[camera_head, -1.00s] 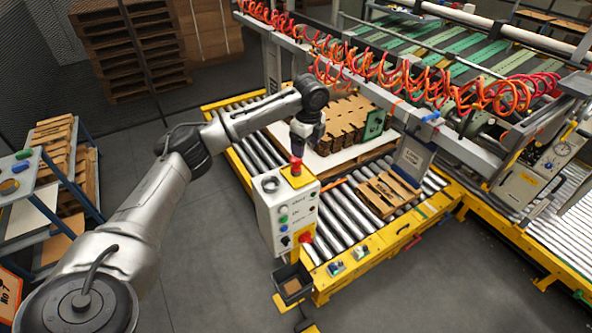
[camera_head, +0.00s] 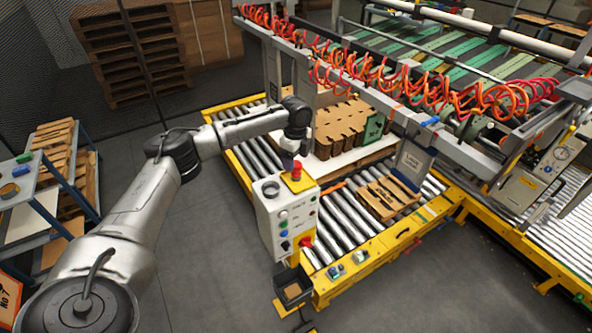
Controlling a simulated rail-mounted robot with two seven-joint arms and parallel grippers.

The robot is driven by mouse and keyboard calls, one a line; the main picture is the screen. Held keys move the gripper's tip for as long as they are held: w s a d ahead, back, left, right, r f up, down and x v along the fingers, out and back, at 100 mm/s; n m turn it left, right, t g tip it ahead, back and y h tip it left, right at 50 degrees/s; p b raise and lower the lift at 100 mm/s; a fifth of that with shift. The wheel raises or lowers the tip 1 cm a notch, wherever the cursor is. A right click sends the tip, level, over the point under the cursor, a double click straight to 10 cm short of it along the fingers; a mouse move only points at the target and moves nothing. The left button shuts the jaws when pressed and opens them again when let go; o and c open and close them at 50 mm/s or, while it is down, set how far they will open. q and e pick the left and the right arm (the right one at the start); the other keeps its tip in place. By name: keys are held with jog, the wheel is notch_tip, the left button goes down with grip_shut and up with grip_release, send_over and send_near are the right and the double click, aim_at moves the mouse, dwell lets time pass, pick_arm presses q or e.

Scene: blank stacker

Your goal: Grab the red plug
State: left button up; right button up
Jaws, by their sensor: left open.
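A red plug (camera_head: 296,170) stands upright on a yellow base on top of the grey control box (camera_head: 285,215). My left gripper (camera_head: 287,162) points down just behind and slightly left of the red plug, apart from any clear grip on it. Its fingers are small, dark and partly hidden by the plug and the box top, and nothing shows held in it. Whether it touches the plug cannot be told. A second red knob (camera_head: 306,241) sits low on the box's right side. My right gripper is out of view.
A roller conveyor (camera_head: 345,215) with yellow rails runs behind the box, carrying cardboard stacks (camera_head: 345,127) and a wooden pallet (camera_head: 387,198). Red coiled hoses (camera_head: 400,75) hang above on the right. A blue rack (camera_head: 70,165) stands left. The grey floor between is clear.

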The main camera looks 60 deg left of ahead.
aim_at(296, 163)
pick_arm(q)
jog(key=shift+f+p, duration=0.7)
jog(key=shift+f, duration=1.75)
jog(key=shift+c, duration=0.5)
jog(key=c, duration=0.9)
jog(key=shift+c, duration=0.2)
jog(key=shift+r, duration=0.15)
